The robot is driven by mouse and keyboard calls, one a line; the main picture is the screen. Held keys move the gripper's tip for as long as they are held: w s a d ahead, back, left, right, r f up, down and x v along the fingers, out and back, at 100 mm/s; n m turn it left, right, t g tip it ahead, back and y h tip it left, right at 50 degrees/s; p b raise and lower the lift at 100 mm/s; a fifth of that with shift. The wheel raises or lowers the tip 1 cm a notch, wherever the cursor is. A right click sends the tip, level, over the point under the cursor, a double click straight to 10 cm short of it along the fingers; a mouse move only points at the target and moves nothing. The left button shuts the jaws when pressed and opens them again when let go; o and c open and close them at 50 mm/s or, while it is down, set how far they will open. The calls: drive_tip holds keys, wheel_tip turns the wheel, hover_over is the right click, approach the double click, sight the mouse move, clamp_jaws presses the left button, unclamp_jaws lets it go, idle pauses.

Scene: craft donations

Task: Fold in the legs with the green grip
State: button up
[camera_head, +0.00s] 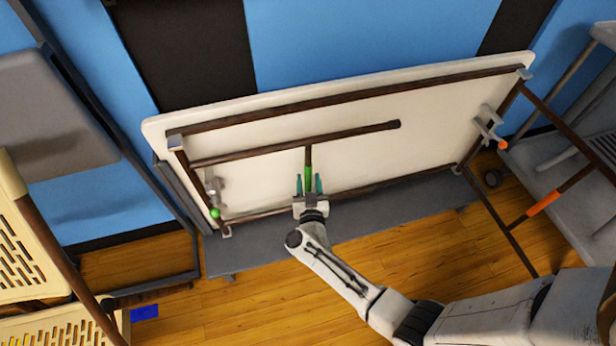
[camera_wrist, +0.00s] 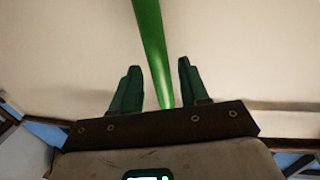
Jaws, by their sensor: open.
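A folding table with a pale top (camera_head: 440,120) stands on its long edge, underside towards me. The legs with the green grip (camera_head: 308,172) hinge at its left end, and their dark upper leg (camera_head: 290,146) runs along the underside; I cannot tell whether they lie fully flat. A green-tipped catch (camera_head: 214,198) sits near that left end. My gripper (camera_head: 309,184) is open, with one finger on each side of the green grip. In the wrist view the green grip (camera_wrist: 152,45) passes between the spread fingers (camera_wrist: 157,88), with gaps visible. The lower leg is partly hidden.
The legs with the orange grip (camera_head: 544,203) stick out from the table's right end, beside an orange-tipped catch (camera_head: 490,128). The table rests on a low grey bench (camera_head: 400,212). Wooden floor lies open in front.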

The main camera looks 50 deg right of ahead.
drive_tip(key=shift+b+x, duration=0.3)
drive_tip(key=shift+x, duration=1.1)
drive_tip(key=shift+a, duration=0.1)
clamp_jaws()
